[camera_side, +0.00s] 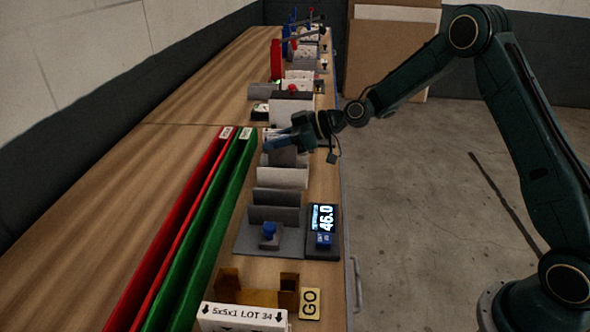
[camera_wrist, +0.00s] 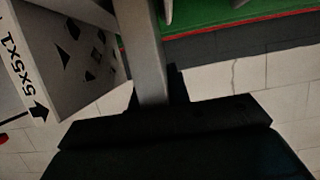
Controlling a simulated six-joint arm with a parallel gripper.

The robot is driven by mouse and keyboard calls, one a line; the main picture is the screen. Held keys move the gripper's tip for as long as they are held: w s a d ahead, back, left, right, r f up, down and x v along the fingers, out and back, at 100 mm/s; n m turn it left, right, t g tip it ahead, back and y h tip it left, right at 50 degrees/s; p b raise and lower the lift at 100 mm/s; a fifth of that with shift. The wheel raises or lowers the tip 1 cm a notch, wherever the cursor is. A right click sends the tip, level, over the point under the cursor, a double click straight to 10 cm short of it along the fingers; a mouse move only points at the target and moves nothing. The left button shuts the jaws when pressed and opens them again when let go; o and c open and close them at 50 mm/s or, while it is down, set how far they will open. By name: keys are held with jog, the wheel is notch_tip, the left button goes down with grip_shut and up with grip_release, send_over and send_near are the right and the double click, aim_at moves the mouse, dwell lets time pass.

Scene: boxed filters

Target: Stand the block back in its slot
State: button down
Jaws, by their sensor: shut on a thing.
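My gripper (camera_side: 281,144) points left over the row of grey holders on the bench. It is shut on a block, which is hard to make out in the side view. In the wrist view a plain grey bar (camera_wrist: 145,50) runs up from the dark gripper body (camera_wrist: 165,135); I cannot tell if it is the block or a finger. Grey upright plates (camera_side: 274,205) form slots in a row below and in front of the gripper. I cannot tell which slot belongs to the block.
Red (camera_side: 178,230) and green (camera_side: 205,230) channels run along the left. A white box marked 5x5x1 (camera_side: 243,316) is in front; a similarly marked box (camera_wrist: 75,60) fills the wrist view's left.

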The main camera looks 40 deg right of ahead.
jog(key=shift+r, duration=4.1)
jog(key=shift+w+a+r, duration=0.1)
jog(key=shift+r, duration=0.4)
notch_tip(320, 180, up, 15)
jog(key=m+t+h, duration=0.3)
jog(key=m+h, duration=0.1)
jog(key=m, duration=0.1)
jog(key=shift+n, duration=0.3)
jog(key=f, duration=1.5)
jog(key=shift+w+d+f, duration=0.1)
jog(key=shift+d+f, duration=0.25)
jog(key=shift+f, duration=2.1)
